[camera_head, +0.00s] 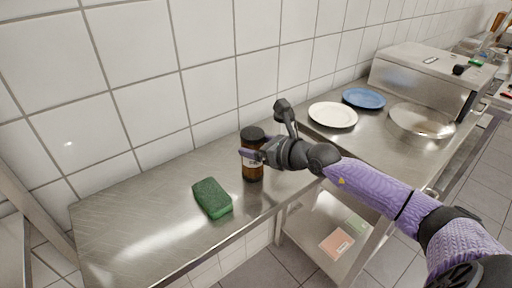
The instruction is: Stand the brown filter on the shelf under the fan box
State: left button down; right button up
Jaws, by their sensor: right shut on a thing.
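The brown filter (253,171) looks like an upright brown bottle with a black cap and a pale label. It is at the right part of a steel shelf (150,210) along the tiled wall. My right gripper (252,154) reaches in from the right and is shut on it at label height. Its base is at or just above the steel; I cannot tell if it touches. A steel box (425,70) on the counter at right may be the fan box. My left gripper is not in view.
A green sponge (212,198) lies left of the filter. A white plate (333,115), a blue plate (364,98) and a round metal pan (422,121) are on the right counter. The left part of the steel shelf is clear.

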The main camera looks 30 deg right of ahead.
jog(key=shift+f, duration=0.15)
jog(key=o, duration=1.2)
